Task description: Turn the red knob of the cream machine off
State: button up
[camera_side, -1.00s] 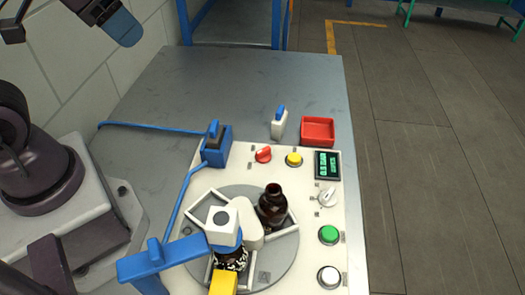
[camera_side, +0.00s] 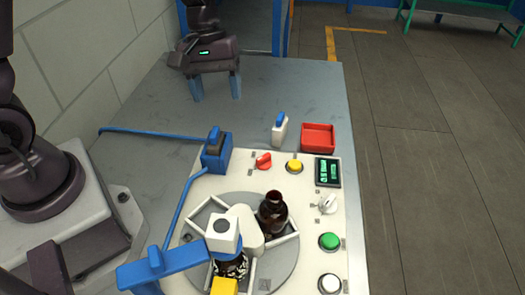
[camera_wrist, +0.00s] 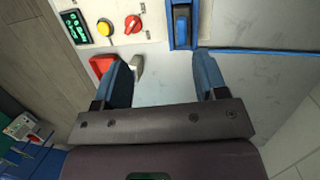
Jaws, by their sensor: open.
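The red knob (camera_side: 263,160) sits on the top panel of the cream machine (camera_side: 300,200), near its back edge, left of a yellow button. In the wrist view the red knob (camera_wrist: 133,24) shows at the top, beyond my fingers. My gripper (camera_side: 217,92) is above the table behind the machine, with its blue fingers pointing down, apart and empty. In the wrist view my gripper (camera_wrist: 167,75) has its fingers spread, with nothing between them. The knob is clear of the fingers. I cannot tell its setting.
A yellow button (camera_side: 294,166), a display (camera_side: 327,171) and a white knob (camera_side: 327,203) are near the red knob. A blue block (camera_side: 217,152), a white-and-blue bottle (camera_side: 280,129) and a red tray (camera_side: 318,138) stand around it. A brown bottle (camera_side: 273,212) sits on the turntable.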

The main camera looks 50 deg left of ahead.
aim_at(263, 156)
jog(key=w+d+f+n+h, duration=0.1)
jog(key=w+f+n+h, duration=0.1)
jog(key=w+f+n, duration=0.5)
jog(key=shift+n+t+y, duration=0.3)
jog(key=shift+n, duration=0.5)
jog(key=x, duration=0.3)
jog(key=d+x, duration=0.1)
jog(key=x, duration=0.2)
jog(key=s+x, duration=0.1)
jog(key=x, duration=0.3)
jog(key=shift+d+r, duration=0.2)
jog(key=shift+d, duration=0.1)
jog(key=c, duration=0.9)
